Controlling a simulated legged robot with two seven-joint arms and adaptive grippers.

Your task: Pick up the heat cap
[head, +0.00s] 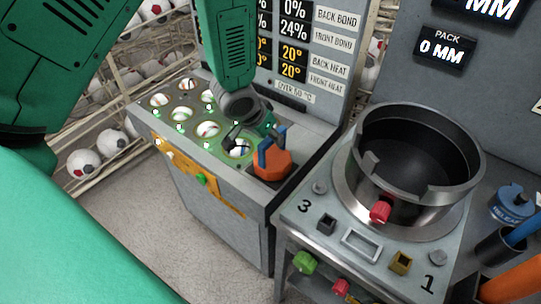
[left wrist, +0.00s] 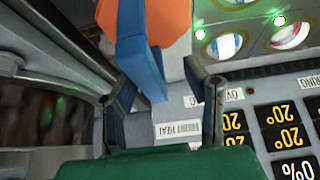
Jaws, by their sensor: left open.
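The heat cap is an orange, many-sided cap (head: 272,166) with a blue handle (head: 262,153). It sits on the right end of the grey console's top. In the left wrist view its orange body (left wrist: 172,20) is at the top and the blue handle (left wrist: 140,62) reaches down toward the space between my fingers. My left gripper (head: 254,135) is open and close to the handle, coming from the display side; its fingers (left wrist: 164,98) stand apart on either side of the handle's end. I cannot tell whether they touch it. My right gripper is not in view.
The console top (head: 160,129) has several lit round holes left of the cap. A panel with temperature displays (head: 294,62) rises behind. A round metal press pot (head: 415,160) stands on a stand to the right. Racks of balls (head: 84,162) are at the left.

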